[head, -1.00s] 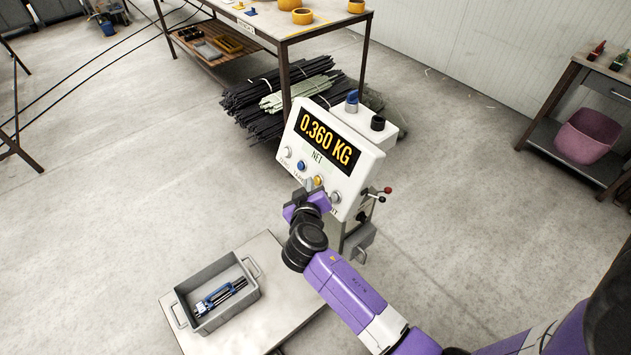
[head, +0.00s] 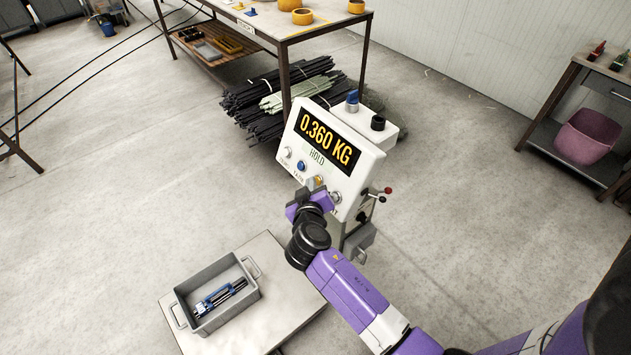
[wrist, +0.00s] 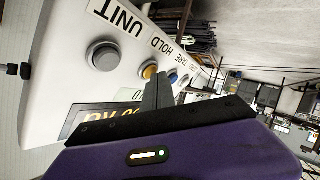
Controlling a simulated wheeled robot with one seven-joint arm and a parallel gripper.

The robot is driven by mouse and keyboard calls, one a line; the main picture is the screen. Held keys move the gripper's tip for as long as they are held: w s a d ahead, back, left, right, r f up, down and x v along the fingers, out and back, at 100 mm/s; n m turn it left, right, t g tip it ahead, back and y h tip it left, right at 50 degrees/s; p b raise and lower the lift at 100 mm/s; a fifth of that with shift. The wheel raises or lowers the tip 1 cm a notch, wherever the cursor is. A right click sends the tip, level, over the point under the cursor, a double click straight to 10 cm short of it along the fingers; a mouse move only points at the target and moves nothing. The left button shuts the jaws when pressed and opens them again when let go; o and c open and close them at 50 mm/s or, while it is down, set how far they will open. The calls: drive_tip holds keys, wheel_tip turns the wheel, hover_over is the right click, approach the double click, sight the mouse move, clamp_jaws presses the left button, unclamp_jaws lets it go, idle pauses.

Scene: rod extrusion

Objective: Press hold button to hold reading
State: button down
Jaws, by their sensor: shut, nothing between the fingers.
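The white scale indicator (head: 365,157) faces me with a lit display (head: 328,142) reading 0.360 KG and the word HOLD below it. A row of buttons runs under the display. The yellow hold button (head: 318,181) sits between the blue button (head: 301,166) and a grey button (head: 335,197). In the wrist view, the yellow button (wrist: 150,71) lies under the HOLD label, partly hidden by my fingers. My gripper (head: 311,185) is shut and empty, its tips right by the yellow button. I cannot tell whether they touch it.
A grey bin (head: 217,295) with blue and dark parts stands on the scale platform (head: 281,310) below left. A workbench (head: 270,20) with bundled rods (head: 270,110) beneath is behind. A side table with a pink tub (head: 588,137) is at right. Open floor lies left.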

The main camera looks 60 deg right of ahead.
idle(0.5)
drive_tip(key=shift+w+a+r, duration=0.2)
drive_tip(key=shift+a+r, duration=0.15)
drive_tip(key=shift+a, duration=0.35)
drive_tip(key=shift+w+a+r, duration=0.2)
drive_tip(key=shift+a+r, duration=0.15)
drive_tip(key=shift+a, duration=0.4)
drive_tip(key=shift+w+a+r, duration=0.2)
drive_tip(key=shift+a+r, duration=0.2)
drive_tip(key=shift+a, duration=0.3)
drive_tip(key=shift+w+a+r, duration=0.2)
drive_tip(key=shift+a+r, duration=0.15)
drive_tip(key=shift+a, duration=0.4)
